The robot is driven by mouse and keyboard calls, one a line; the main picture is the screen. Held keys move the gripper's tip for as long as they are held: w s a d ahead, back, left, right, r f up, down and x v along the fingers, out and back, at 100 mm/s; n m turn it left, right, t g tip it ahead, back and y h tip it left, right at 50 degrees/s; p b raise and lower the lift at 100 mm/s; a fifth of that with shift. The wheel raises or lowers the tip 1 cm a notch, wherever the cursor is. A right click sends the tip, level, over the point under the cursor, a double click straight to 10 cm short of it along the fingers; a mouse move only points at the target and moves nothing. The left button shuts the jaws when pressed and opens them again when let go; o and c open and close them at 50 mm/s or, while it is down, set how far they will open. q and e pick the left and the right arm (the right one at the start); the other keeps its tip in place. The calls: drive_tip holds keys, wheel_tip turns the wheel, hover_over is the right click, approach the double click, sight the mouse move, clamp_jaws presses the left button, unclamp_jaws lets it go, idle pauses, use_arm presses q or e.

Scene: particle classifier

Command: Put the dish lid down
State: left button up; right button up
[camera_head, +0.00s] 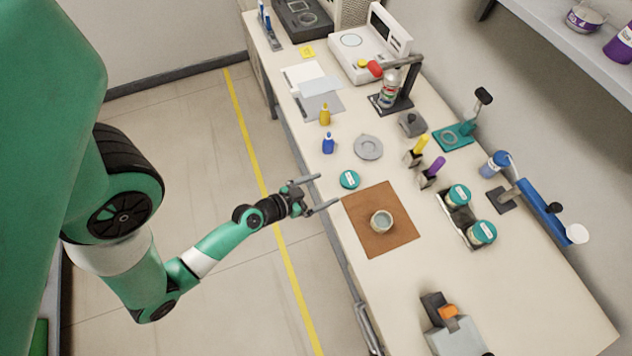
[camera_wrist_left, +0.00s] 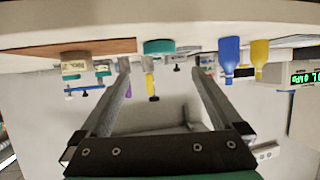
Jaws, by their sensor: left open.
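The teal dish lid (camera_head: 349,179) with a white label lies on the pale bench, just beyond the left corner of the brown mat (camera_head: 372,245). In the left wrist view, which is upside down, the lid (camera_wrist_left: 158,47) shows between and beyond my fingertips. An open round dish (camera_head: 381,221) stands on the mat; it also shows in the left wrist view (camera_wrist_left: 74,66). My left gripper (camera_head: 328,189) is open and empty at the bench's front edge, its fingers pointing towards the lid with a gap between. My right gripper is not in view.
A blue bottle (camera_head: 328,144), a yellow bottle (camera_head: 325,115) and a grey round plate (camera_head: 368,147) stand beyond the lid. A rack with teal-lidded jars (camera_head: 481,232) is right of the mat. The bench front right of the mat has free room.

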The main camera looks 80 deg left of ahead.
use_arm(q)
drive_tip(key=v, duration=0.2)
drive_tip(key=shift+s+d+r, duration=0.1)
drive_tip(key=shift+s, duration=0.1)
drive_tip(key=w+r+m+t+h, duration=0.2)
drive_tip(key=w+r+m+t, duration=0.1)
drive_tip(key=w+r, duration=0.8)
drive_tip(key=w+r+m+t+h, duration=0.15)
drive_tip(key=w+r+t, duration=0.25)
drive_tip(key=w+r, duration=0.65)
drive_tip(key=w+d+r+m+t+h, duration=0.15)
drive_tip(key=d+r, duration=0.25)
drive_tip(key=r, duration=0.6)
drive_tip(key=d+r+m+t, duration=0.15)
drive_tip(key=d+r, duration=0.25)
drive_tip(key=r, duration=0.6)
drive_tip(key=s+d+r+n+t+h, duration=0.1)
drive_tip(key=s+d+r+t, duration=0.1)
drive_tip(key=r, duration=0.9)
drive_tip(key=s+d+r+t+h, duration=0.1)
drive_tip(key=s+d+r+t, duration=0.2)
drive_tip(key=r, duration=0.8)
drive_tip(key=s+d, duration=0.2)
drive_tip(key=d, duration=0.1)
drive_tip(key=shift+n+h, duration=0.3)
drive_tip(key=shift+n, duration=0.05)
